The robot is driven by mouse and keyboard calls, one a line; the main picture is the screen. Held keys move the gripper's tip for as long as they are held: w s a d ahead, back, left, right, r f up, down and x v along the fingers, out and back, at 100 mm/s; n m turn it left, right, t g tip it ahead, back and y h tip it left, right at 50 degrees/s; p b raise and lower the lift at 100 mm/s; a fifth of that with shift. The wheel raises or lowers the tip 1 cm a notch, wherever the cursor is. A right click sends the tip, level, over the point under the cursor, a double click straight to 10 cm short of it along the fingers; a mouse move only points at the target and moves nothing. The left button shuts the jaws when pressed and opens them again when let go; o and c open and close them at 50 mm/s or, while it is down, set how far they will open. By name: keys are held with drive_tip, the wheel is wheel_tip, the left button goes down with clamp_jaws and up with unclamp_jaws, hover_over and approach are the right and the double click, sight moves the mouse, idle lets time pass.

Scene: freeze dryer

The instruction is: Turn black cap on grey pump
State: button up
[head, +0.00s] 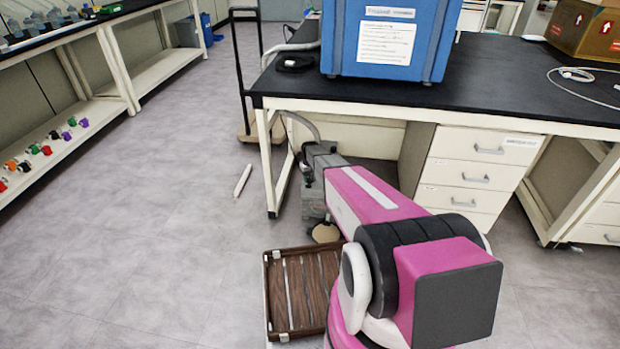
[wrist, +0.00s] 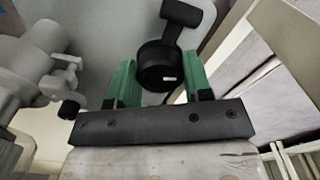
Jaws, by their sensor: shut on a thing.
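The grey pump (head: 312,192) is under the left end of the black-topped bench in the head view, partly hidden by my pink arm. In the wrist view, pale grey pump parts (wrist: 35,65) fill the left side. The round black cap (wrist: 158,68), with a black bar-like piece above it, lies between the two green fingers of my gripper (wrist: 159,76). The fingers are shut on the cap, one on each side. The exact contact is hard to see. My gripper cannot be made out clearly in the head view.
The bench (head: 500,95) carries a blue machine (head: 390,40); its cream leg (head: 268,165) stands beside the pump. White drawers (head: 475,170) are to the right. A brown slatted tray (head: 300,290) is near my base. The floor at left is mostly clear, apart from a white rod (head: 242,181).

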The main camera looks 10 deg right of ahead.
drive_tip(key=m, duration=0.4)
drive_tip(key=shift+m, duration=0.4)
drive_tip(key=m, duration=0.4)
drive_tip(key=shift+m, duration=0.3)
drive_tip(key=m, duration=1.3)
drive_tip(key=shift+m, duration=0.3)
drive_tip(key=m, duration=0.9)
drive_tip(key=shift+m, duration=2.2)
